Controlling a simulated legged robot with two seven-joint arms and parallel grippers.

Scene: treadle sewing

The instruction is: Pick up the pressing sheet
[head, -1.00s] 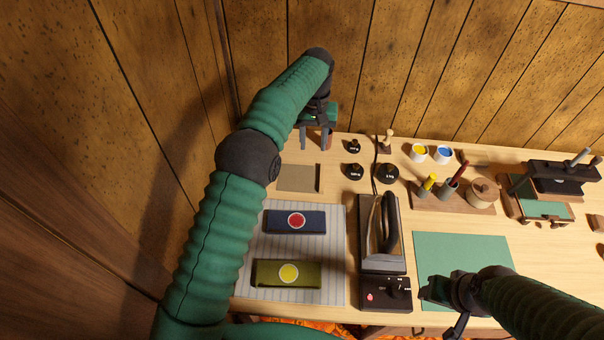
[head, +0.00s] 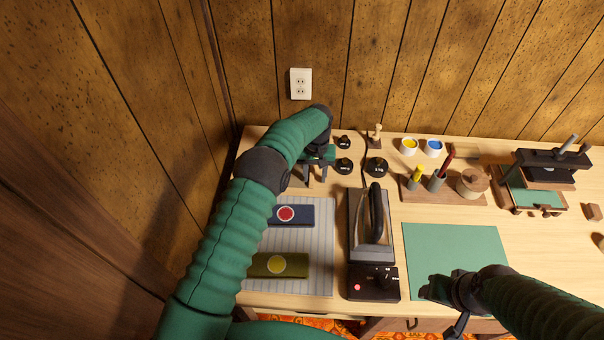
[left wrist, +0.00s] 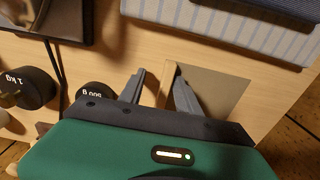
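A flat tan square, which looks like the pressing sheet (left wrist: 222,93), lies on the table in the left wrist view. In the head view my left arm and gripper hide most of it. My left gripper (head: 315,178) points down at the table's back left.
Black weights (head: 345,166) stand close to my left gripper. The iron (head: 372,225) stands on its base, with a red light. A striped pad (head: 320,255) holds a blue and an olive cloth piece. Paint cups (head: 409,147) and a wooden tool rack (head: 445,195) are farther right.

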